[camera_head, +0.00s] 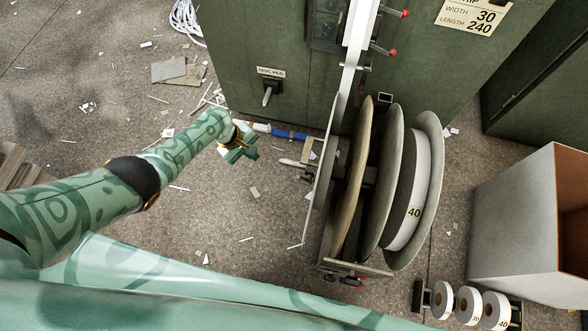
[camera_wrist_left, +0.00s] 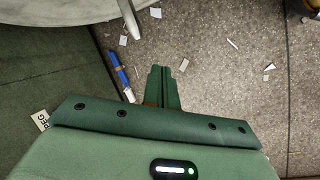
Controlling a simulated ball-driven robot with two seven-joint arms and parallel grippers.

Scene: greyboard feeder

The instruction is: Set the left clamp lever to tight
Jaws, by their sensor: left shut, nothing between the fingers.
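My left gripper (camera_head: 244,152) is shut and empty, left of the reel stand; its closed fingers also show in the left wrist view (camera_wrist_left: 167,74). An upper red-tipped lever (camera_head: 394,11) and a lower red-tipped lever (camera_head: 382,50) stick out from the green cabinet (camera_head: 270,45). A small red-tipped part (camera_head: 352,281) shows at the foot of the reel stand. A pale lever-like piece (camera_head: 292,163) shows between my gripper and the reels. I cannot tell which of these is the left clamp lever, nor its setting. My gripper touches none of them. My right gripper is not in view.
Large reels (camera_head: 398,190) stand right of my gripper. A peg labelled disc peg (camera_head: 267,94) juts from the cabinet. A blue tube-like thing (camera_head: 289,134) lies near it. A box (camera_head: 515,225) and small rolls (camera_head: 467,305) are at the right. Scraps litter the floor.

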